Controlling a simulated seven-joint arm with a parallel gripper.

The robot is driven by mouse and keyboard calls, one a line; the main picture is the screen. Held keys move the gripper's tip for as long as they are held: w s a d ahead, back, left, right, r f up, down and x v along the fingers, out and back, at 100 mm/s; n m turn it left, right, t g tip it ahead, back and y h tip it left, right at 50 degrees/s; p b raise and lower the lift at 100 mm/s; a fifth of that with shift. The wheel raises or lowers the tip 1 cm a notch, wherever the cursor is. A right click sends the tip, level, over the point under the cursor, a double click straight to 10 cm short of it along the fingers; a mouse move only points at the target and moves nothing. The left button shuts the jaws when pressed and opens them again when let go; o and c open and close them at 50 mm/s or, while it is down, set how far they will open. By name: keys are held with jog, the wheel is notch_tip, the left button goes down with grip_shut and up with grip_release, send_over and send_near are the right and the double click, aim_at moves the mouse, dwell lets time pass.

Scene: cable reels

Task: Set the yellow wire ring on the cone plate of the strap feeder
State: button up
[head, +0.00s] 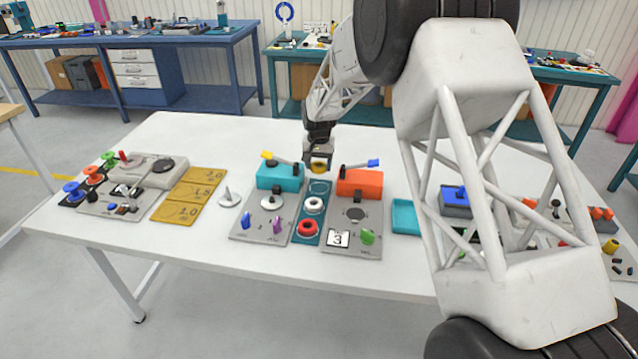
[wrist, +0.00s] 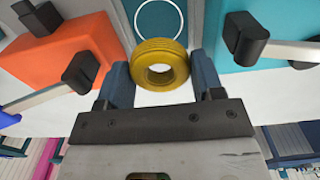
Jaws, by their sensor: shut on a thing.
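The yellow wire ring (wrist: 161,64) is between the two blue-grey fingers of my gripper (wrist: 163,85) in the wrist view. In the head view my gripper (head: 318,160) holds the ring (head: 319,167) above the back end of a teal mat. The teal-box station (head: 262,222) at left has a pale round plate with a dark centre (head: 272,203). The orange-box station (head: 345,236) at right has a dark round plate (head: 355,213). I cannot tell which station is the strap feeder.
The teal mat (head: 299,240) between the stations carries a white ring (head: 314,204) and a red ring (head: 308,227). The teal box (head: 280,177) and orange box (head: 358,184) have levers flanking my gripper. A loose metal cone (head: 229,198) stands left. The table's back is clear.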

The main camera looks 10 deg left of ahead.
jog(key=s+a+r, duration=0.3)
jog(key=a+r, duration=0.5)
jog(key=a, duration=0.1)
send_over(271, 197)
jog(key=f, duration=0.4)
jog(key=w+f, duration=0.1)
jog(key=f, duration=0.1)
jog(key=shift+d, duration=0.1)
jog(key=shift+s+f, duration=0.4)
jog(key=shift+s, duration=0.05)
jog(key=shift+f, duration=2.3)
jog(key=shift+f, duration=0.3)
